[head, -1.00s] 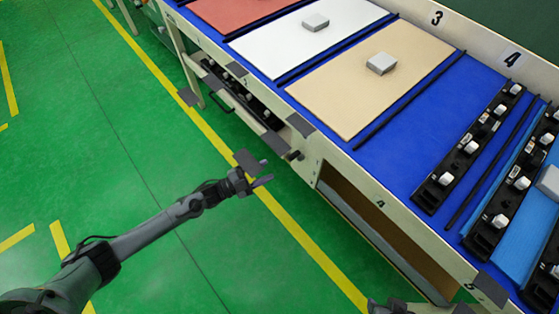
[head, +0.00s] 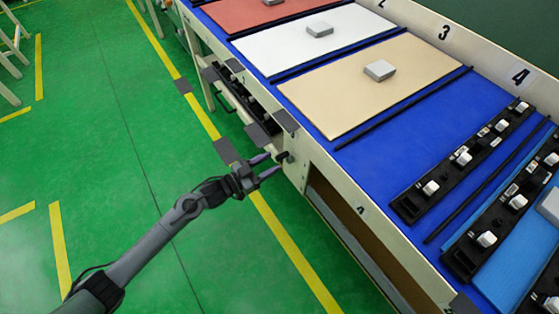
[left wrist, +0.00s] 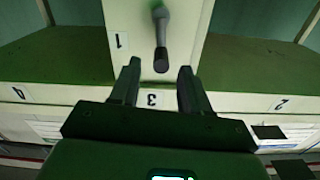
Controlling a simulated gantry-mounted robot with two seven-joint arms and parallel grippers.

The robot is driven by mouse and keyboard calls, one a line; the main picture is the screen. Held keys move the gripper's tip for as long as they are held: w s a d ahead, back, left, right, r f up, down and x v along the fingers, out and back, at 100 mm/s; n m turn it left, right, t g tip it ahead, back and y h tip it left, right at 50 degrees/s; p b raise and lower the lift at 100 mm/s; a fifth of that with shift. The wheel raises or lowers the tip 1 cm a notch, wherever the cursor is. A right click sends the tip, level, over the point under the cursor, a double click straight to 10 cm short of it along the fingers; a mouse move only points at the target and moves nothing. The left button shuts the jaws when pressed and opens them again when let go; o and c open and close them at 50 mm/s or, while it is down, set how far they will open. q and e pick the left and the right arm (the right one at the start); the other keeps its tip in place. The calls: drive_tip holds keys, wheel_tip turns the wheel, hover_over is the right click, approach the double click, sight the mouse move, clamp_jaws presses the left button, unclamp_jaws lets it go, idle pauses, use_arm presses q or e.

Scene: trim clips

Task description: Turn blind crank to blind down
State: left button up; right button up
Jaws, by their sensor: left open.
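The blind crank (head: 284,157) is a small dark handle on the cream front post of the bench in the head view. In the left wrist view the crank (left wrist: 161,38) hangs from the pale panel, its dark grip pointing toward the fingers. My left gripper (head: 270,165) is open and empty, just left of the crank in the head view. In the left wrist view the open fingers (left wrist: 159,70) stand on either side of the grip's end. I see no contact. My right gripper is not in view.
The bench holds a white panel (head: 300,50), a tan panel (head: 350,95) with grey blocks on top, and black rails (head: 450,175) with white clips. Grey plates stick out from the bench front near my gripper. Green floor at the left is open.

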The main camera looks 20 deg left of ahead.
sight(279, 157)
use_arm(q)
drive_tip(key=b+x, duration=0.1)
drive_tip(key=x, duration=0.1)
drive_tip(key=shift+w+d+f, duration=0.15)
drive_tip(key=shift+d, duration=0.2)
drive_tip(key=shift+w, duration=0.65)
drive_tip(key=shift+w+b, duration=0.15)
drive_tip(key=shift+b, duration=0.15)
drive_tip(key=shift+d, duration=0.35)
drive_tip(key=shift+a, duration=0.15)
drive_tip(key=c, duration=0.5)
clamp_jaws()
drive_tip(key=shift+r+m+p, duration=0.3)
drive_tip(key=shift+r+p, duration=0.05)
drive_tip(key=shift+p, duration=0.35)
drive_tip(key=shift+f, duration=0.2)
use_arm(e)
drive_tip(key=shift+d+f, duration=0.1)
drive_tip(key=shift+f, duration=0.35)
